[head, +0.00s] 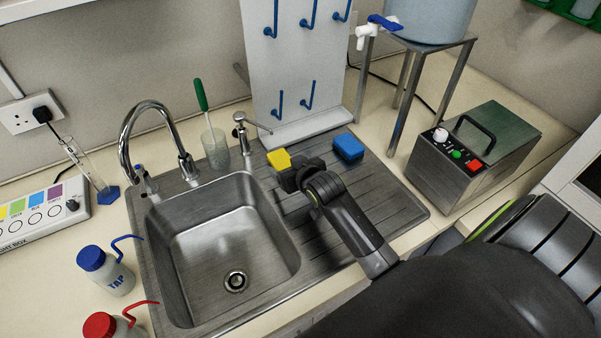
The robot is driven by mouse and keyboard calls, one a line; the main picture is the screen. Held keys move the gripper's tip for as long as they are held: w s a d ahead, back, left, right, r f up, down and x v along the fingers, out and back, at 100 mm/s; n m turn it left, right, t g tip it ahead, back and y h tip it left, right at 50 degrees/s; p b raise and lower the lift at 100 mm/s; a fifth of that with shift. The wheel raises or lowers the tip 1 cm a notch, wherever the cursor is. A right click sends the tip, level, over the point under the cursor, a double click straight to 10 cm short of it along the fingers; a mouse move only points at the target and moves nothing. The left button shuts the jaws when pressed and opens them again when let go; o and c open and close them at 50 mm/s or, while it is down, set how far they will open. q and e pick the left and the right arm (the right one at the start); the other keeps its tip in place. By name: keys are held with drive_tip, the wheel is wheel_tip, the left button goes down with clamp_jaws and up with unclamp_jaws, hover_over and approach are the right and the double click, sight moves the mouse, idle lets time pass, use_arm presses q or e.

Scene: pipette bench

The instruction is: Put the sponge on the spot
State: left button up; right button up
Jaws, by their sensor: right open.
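A yellow block (277,158), which looks like a sponge, lies at the back left of the ridged drainboard, close to the sink's rim. A blue block (348,148), also sponge-like, lies on the drainboard's back edge to its right. My right gripper (290,173) is open, just in front of the yellow block, and hides part of it. I cannot tell whether the fingers touch it. No marked spot can be made out; the gripper and arm cover part of the drainboard. My left gripper is not in view.
The steel sink (225,245) with its curved tap (150,105) is left of the gripper. A white peg board (290,100) stands behind. A metal box (472,155) and a stand (398,100) are at right. Bottles (105,270) stand at left. The drainboard's right part is clear.

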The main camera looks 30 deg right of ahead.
drive_tip(key=v, duration=0.7)
drive_tip(key=shift+s+r+b, duration=0.1)
drive_tip(key=shift+s+b, duration=0.1)
drive_tip(key=shift+b, duration=0.1)
